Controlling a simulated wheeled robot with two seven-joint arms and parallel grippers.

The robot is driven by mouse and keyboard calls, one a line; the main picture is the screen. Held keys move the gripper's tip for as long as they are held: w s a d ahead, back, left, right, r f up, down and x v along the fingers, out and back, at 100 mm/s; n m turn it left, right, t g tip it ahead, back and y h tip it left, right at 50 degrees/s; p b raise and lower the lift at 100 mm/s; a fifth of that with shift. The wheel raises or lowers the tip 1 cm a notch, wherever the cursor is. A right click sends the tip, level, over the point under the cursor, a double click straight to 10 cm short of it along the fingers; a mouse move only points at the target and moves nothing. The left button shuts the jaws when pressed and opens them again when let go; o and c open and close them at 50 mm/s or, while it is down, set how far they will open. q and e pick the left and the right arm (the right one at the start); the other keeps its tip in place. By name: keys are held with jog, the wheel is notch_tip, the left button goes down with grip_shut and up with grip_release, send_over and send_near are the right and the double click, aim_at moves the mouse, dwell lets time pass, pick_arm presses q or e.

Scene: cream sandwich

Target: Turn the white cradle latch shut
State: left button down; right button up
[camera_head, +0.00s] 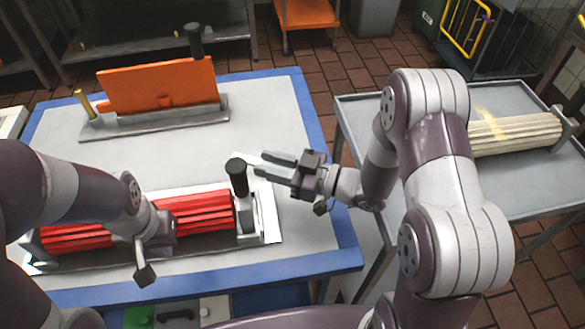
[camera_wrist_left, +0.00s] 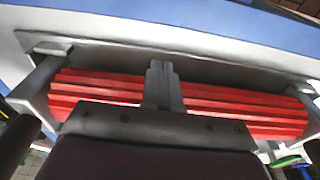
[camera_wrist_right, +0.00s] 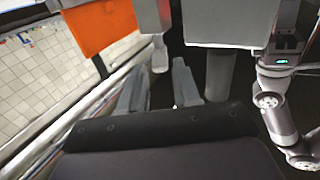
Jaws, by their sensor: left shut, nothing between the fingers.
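The white cradle (camera_head: 272,232) lies along the front of the table and holds a red ribbed roller (camera_head: 200,214). At its right end stands an upright latch handle with a black grip (camera_head: 238,178). My right gripper (camera_head: 262,165) is open, pointing left, with its fingertips close to the black grip; I cannot tell if they touch it. The open fingers also show in the right wrist view (camera_wrist_right: 158,92). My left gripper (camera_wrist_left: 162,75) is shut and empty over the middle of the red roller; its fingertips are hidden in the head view.
An orange plate (camera_head: 160,86) stands in a second holder with a black-gripped handle (camera_head: 194,40) at the table's back. A cream ribbed roller (camera_head: 515,133) lies on a grey cart (camera_head: 530,190) to the right. The table middle is clear.

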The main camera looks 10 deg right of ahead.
jog(key=v, duration=0.5)
jog(key=shift+s+d, duration=0.2)
jog(key=shift+d, duration=0.1)
